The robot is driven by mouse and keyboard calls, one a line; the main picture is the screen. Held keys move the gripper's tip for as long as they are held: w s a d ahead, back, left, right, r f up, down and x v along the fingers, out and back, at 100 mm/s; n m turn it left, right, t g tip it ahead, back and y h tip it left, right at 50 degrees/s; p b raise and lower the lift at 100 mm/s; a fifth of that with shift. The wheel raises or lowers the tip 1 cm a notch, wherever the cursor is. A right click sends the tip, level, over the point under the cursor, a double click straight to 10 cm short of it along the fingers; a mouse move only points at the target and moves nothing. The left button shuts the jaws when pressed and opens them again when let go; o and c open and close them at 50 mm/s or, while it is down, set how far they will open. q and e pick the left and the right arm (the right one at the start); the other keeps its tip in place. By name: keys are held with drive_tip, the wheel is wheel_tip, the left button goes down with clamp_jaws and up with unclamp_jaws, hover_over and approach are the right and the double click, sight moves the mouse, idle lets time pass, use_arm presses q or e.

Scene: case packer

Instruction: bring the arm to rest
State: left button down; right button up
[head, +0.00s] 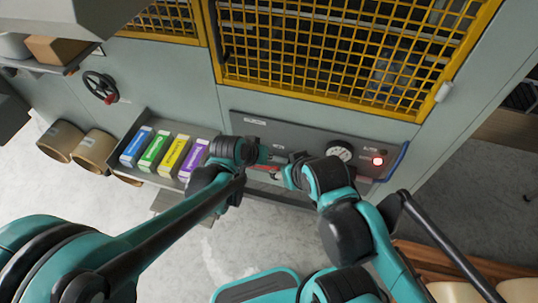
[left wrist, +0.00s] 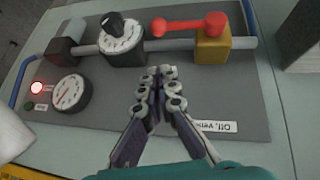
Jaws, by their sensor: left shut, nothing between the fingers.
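My left gripper (left wrist: 160,82) is shut and empty in the left wrist view, its fingertips together over the grey sloped control panel (left wrist: 215,95). In the head view my left arm reaches in from the left to the panel (head: 245,130), and its gripper (head: 274,158) is small and partly hidden there. In the left wrist view a red lever (left wrist: 190,25) on a yellow valve block and a black knob on a white dial (left wrist: 120,35) lie beyond the fingertips, apart from them. My right arm reaches in from the lower right; I cannot make out its fingers.
A shelf with several coloured cartons (head: 172,152) is left of the panel. A yellow mesh guard (head: 340,50) stands behind. The panel carries a gauge (head: 341,151) and a lit red lamp (head: 377,161). Floor in front is partly clear.

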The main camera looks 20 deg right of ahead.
use_arm(q)
drive_tip(key=shift+d+p+v, duration=0.15)
drive_tip(key=shift+p+v, duration=0.1)
drive_tip(key=shift+v, duration=0.8)
drive_tip(key=shift+d+p+v, duration=0.15)
drive_tip(key=shift+p+v, duration=0.1)
drive_tip(key=shift+v, duration=0.85)
drive_tip(key=shift+s, duration=0.2)
